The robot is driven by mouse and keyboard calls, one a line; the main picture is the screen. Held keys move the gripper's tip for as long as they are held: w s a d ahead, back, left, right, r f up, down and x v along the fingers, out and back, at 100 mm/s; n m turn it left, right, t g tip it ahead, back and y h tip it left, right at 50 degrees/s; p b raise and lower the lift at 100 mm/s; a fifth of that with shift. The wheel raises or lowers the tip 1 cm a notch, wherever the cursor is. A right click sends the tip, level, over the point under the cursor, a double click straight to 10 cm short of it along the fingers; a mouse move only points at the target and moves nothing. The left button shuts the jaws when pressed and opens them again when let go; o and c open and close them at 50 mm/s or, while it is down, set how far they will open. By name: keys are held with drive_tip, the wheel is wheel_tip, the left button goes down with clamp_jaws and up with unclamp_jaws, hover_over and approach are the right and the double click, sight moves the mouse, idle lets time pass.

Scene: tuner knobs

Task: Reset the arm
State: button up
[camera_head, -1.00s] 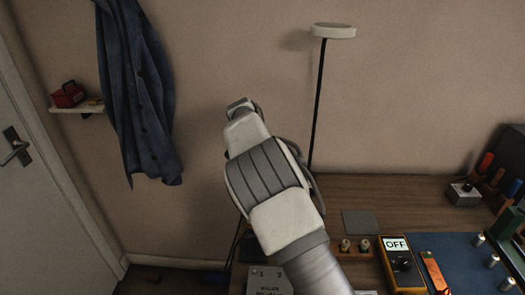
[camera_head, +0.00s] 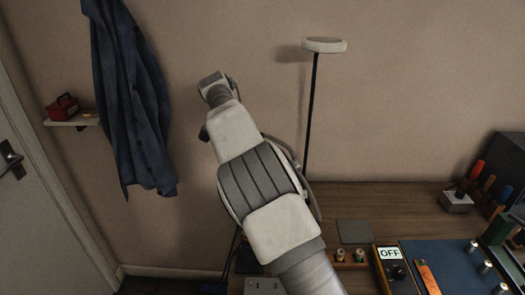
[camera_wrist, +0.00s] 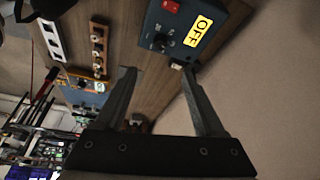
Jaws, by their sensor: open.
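My gripper (camera_wrist: 156,68) is open in the wrist view, its two dark fingers apart with nothing between the tips. It points towards a dark blue box (camera_wrist: 180,28) with a red switch, a knob and a yellow OFF display, which stands beyond the fingertips. My arm (camera_head: 255,175) rises from the bottom of the head view, its far end up in front of the wall. My gripper's fingers do not show there.
In the head view, a yellow meter (camera_head: 391,268) reading OFF and a blue mat (camera_head: 440,262) lie on the wooden bench (camera_head: 400,205). A tall lamp (camera_head: 325,45) stands just right of my arm. A dark coat (camera_head: 133,100) hangs left, beside a small shelf (camera_head: 72,122).

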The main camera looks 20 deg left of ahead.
drive_tip(key=s+d+r+n+y, duration=0.25)
drive_tip(key=d+r, duration=0.45)
drive_tip(key=d, duration=0.5)
drive_tip(key=s+d+r+n+y, duration=0.1)
drive_tip(key=s+d+r, duration=0.3)
drive_tip(key=d+r, duration=0.55)
drive_tip(key=s+d+n+t+y+p, duration=0.15)
drive_tip(key=s+d+n, duration=0.35)
drive_tip(key=s+d, duration=0.7)
drive_tip(key=s+d+f+n+t+h, duration=0.1)
drive_tip(key=s+f, duration=0.5)
drive_tip(key=s, duration=0.6)
drive_tip(key=shift+s+d+n+t, duration=0.35)
drive_tip(key=shift+n+t, duration=0.1)
drive_tip(key=shift+n, duration=0.8)
